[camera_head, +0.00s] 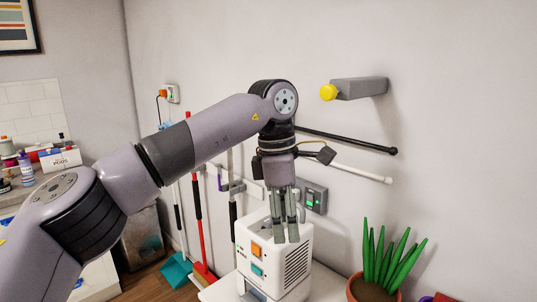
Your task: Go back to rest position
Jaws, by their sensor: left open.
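My left arm reaches in from the left. My left gripper (286,240) points down with its fingers apart and nothing visible between them. It is in front of or just above the white box-shaped device (297,262), which has an orange button, a teal button and a vented side. I cannot tell whether the fingertips touch it. The fingers hide part of its top. My right gripper is not in view.
A potted plant (376,287) stands to the right of the device. Two rails, one black (345,140) and one white (350,170), stick out from the wall, below a grey block with a yellow end (358,88). Brooms and a teal dustpan (177,271) stand behind my arm. A cluttered counter is at the left.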

